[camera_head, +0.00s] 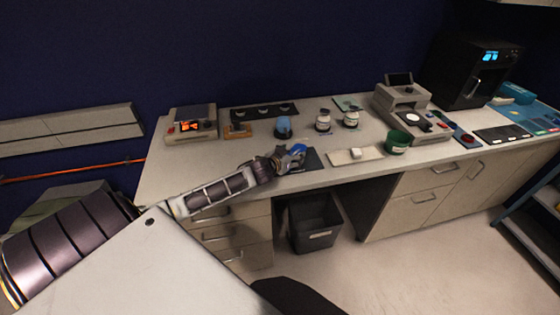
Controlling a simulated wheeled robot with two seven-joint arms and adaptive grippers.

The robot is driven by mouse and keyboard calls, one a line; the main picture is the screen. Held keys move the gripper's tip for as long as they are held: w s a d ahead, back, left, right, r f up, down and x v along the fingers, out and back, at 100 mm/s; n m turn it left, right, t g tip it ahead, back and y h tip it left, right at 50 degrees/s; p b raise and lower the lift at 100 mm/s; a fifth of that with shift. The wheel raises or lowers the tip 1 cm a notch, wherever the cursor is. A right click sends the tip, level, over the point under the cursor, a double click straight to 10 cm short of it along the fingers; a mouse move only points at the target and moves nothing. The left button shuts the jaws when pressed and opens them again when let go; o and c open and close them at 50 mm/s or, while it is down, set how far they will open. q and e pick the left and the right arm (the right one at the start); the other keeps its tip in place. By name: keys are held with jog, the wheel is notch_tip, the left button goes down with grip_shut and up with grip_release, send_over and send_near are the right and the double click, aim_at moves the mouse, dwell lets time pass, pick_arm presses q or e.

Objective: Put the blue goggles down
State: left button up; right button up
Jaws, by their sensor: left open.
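My left arm reaches in from the left, and my left gripper (288,159) is over the front of the workbench (180,160). Its jaws are open. The blue goggles (297,148) appear as a small bright blue shape right at the fingers, over or beside a dark mat (314,158). The gripper partly covers them, and I cannot tell whether they touch the fingers or rest on the surface. My right gripper is not in view.
A blue container (283,127) stands behind the gripper. Two white jars (323,122) and a green cup (397,142) stand to the right. A dark bin (315,222) stands under the bench.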

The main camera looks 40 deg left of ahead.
pick_arm(q)
jog(key=shift+v, duration=5.3)
jog(key=shift+s+r, duration=0.2)
jog(key=shift+s, duration=0.3)
